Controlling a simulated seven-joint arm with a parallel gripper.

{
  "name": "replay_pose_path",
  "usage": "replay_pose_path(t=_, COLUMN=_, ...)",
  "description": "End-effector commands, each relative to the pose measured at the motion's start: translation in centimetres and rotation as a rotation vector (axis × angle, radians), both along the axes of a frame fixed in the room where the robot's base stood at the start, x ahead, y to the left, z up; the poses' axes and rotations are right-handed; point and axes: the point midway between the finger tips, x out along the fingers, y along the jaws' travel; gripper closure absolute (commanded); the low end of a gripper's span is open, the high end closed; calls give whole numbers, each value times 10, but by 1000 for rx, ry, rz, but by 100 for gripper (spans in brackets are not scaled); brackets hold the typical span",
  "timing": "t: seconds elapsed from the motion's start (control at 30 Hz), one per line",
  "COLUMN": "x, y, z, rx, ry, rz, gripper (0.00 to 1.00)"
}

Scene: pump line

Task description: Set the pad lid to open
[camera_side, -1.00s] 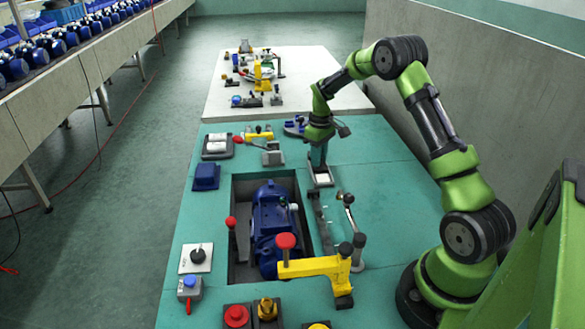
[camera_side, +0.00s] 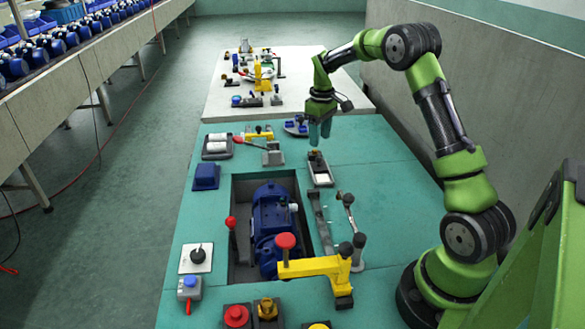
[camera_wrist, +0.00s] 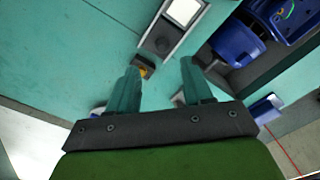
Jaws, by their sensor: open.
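A narrow dark unit with a bare white pad (camera_side: 321,178) lies on the green bench, just beyond the sunken bay. Its far half is dark with a round knob; I take this to be the pad lid (camera_side: 316,160), though its exact position is hard to tell.
A blue pump motor (camera_side: 270,225) sits in the bay. A yellow clamp arm (camera_side: 315,267) with a red knob crosses the bay's near end. A lever (camera_side: 348,208) stands near the unit. A blue box (camera_side: 206,176) is at left. The bench's right side is clear.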

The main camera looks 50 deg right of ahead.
Motion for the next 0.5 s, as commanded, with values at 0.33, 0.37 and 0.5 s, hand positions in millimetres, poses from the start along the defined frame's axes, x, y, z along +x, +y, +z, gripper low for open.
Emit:
replay_pose_path(t=0.33, x=1, y=0, z=76, rx=-2, ry=-3, rz=1, gripper=50)
replay_pose_path(t=0.37, x=1, y=0, z=80, rx=-2, ry=-3, rz=1, gripper=50)
replay_pose_path(t=0.5, x=0, y=0, z=93, rx=-2, ry=-2, rz=1, gripper=50)
